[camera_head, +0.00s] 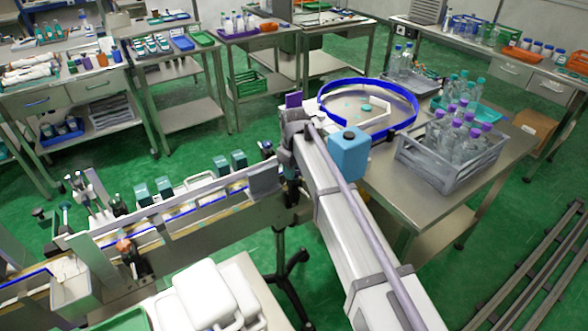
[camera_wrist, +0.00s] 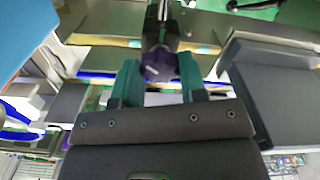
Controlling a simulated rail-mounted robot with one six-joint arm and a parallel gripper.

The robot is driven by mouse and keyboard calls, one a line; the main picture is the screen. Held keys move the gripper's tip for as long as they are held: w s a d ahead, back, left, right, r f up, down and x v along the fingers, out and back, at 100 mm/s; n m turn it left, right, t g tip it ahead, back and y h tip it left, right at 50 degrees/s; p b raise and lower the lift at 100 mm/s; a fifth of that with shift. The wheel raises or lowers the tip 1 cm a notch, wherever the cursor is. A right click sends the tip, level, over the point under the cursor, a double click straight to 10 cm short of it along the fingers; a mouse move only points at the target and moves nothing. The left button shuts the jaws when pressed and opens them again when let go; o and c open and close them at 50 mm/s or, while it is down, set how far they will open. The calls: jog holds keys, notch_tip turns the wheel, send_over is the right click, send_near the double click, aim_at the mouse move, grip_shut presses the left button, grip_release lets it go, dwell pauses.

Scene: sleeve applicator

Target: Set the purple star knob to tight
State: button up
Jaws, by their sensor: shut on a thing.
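The purple star knob (camera_wrist: 163,64) is in the upper middle of the wrist view, on a dark fitting below a metal rod. My gripper (camera_wrist: 160,72) has its two green fingers on either side of the knob and is shut on it. A pale mark shows on the knob's face; I cannot read its setting. In the head view my arm hides the knob and the gripper tips.
A conveyor (camera_head: 190,212) with blue-edged rails and several dark green boxes runs to the left of my arm. A steel table at right holds a round blue-rimmed turntable (camera_head: 408,122) and a grey crate (camera_head: 447,172) of purple-capped bottles. White jugs (camera_head: 205,296) stand in front.

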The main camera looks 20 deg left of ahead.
jog(key=m, duration=0.5)
jog(key=shift+m, duration=0.3)
jog(key=m, duration=0.5)
jog(key=shift+m, duration=0.3)
jog(key=o, duration=0.9)
notch_tip(320, 180, up, 11)
jog(key=p, duration=1)
jog(key=shift+f+p, duration=0.1)
jog(key=shift+p, duration=0.3)
